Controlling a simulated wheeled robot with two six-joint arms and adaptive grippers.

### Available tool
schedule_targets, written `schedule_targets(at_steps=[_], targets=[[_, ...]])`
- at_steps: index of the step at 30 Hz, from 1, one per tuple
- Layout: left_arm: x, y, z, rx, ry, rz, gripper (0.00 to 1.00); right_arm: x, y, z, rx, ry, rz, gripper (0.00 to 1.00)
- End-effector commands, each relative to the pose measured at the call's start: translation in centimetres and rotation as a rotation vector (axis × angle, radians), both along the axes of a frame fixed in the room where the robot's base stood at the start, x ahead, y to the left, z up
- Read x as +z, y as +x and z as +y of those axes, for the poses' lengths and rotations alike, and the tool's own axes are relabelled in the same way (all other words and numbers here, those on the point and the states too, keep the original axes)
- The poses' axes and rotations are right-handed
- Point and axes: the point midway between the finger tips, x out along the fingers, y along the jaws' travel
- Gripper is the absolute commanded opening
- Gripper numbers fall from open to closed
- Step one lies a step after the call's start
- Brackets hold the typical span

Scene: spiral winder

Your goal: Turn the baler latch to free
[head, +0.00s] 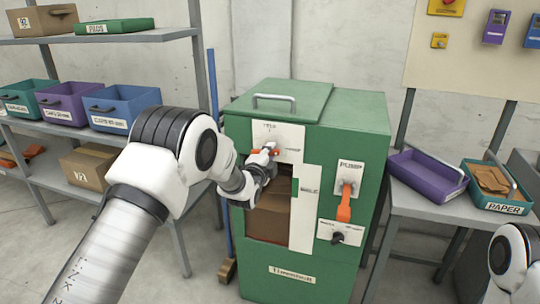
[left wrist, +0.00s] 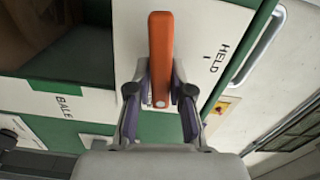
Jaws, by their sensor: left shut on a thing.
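The green baler (head: 350,130) stands in the middle of the head view. Its latch is an orange handle (left wrist: 160,50) on a white plate (head: 290,134) at the upper front. My left gripper (left wrist: 160,92) is shut on the handle, one finger on each side. In the head view the left gripper (head: 264,165) covers part of the latch, and the handle (head: 252,151) looks roughly level. My right gripper is not in view.
Below the latch is an opening with a brown bale (head: 268,222), beside a white BALE strip (head: 307,205). An orange pump lever (head: 345,203) and a black knob (head: 337,238) are to the right. Shelves with bins (head: 125,105) stand left, a table with trays (head: 428,178) right.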

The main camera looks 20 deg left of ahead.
Motion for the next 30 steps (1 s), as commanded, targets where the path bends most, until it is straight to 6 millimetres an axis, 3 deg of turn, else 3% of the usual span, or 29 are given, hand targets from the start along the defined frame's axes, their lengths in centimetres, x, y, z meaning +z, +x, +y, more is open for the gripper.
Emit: schedule_targets(at_steps=[9,24,25,27,30], targets=[[-0.55,-0.08,0.04,0.001,0.126,0.003,0.0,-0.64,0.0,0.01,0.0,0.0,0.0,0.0],[-0.51,-0.08,0.08,0.001,0.146,0.001,0.0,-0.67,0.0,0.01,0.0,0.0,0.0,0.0],[-0.5,-0.08,0.08,0.001,0.146,0.001,0.23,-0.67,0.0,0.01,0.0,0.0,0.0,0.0],[-0.49,-0.07,0.08,0.001,0.146,0.001,0.44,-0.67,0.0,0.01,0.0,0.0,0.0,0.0],[-0.41,-0.05,0.06,0.001,0.146,-0.001,0.44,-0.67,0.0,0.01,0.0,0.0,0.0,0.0]])
